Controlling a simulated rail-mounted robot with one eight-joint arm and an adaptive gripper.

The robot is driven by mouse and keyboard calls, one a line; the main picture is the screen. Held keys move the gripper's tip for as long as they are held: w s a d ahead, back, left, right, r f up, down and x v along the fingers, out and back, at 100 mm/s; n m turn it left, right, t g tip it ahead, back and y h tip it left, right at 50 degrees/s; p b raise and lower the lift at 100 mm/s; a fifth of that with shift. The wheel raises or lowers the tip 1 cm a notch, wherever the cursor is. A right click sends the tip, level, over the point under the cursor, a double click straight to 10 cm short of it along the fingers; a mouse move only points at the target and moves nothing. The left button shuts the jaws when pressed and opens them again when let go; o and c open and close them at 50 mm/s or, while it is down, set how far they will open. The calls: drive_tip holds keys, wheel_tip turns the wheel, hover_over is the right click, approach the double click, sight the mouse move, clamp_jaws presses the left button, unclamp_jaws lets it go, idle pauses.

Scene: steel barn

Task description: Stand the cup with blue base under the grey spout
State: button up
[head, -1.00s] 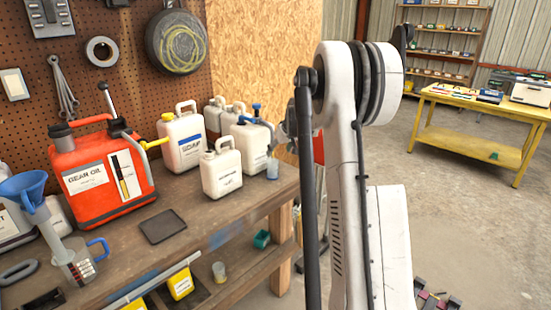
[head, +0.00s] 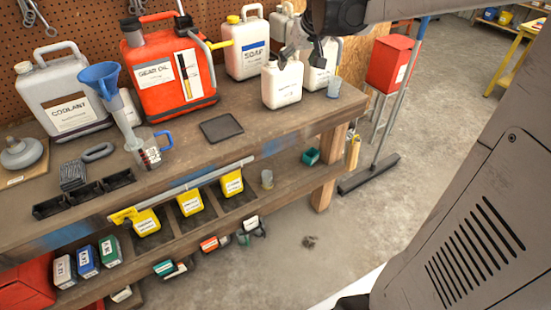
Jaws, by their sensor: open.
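A small clear cup with a bluish lower part (head: 334,87) stands upright near the right end of the workbench top (head: 240,142), beside the white jugs. My gripper (head: 303,54) is open and empty at the top of the head view. It appears in front of the white jugs, up and left of the cup, and apart from it. The gripper partly hides the jugs behind it. I cannot make out a grey spout for certain. The red gear oil can (head: 165,75) has a yellow spout (head: 220,43).
White jugs (head: 282,85) crowd the bench beside the cup. A blue funnel (head: 101,78) and a measuring jug (head: 148,152) stand left. Another cup, yellowish at its base (head: 267,180), is on the lower shelf. A dark flat pad (head: 221,128) lies on the bench; bare wood surrounds it.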

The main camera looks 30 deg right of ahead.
drive_tip(key=s+a+f, duration=0.3)
drive_tip(key=s+a, duration=0.6)
drive_tip(key=s, duration=0.4)
drive_tip(key=s+a+f+n+y, duration=0.1)
drive_tip(key=s+a+f, duration=0.2)
drive_tip(key=s+a, duration=0.7)
drive_tip(key=s, duration=0.3)
drive_tip(key=shift+a+f+t, duration=0.15)
drive_tip(key=shift+a+t, duration=0.15)
idle(0.6)
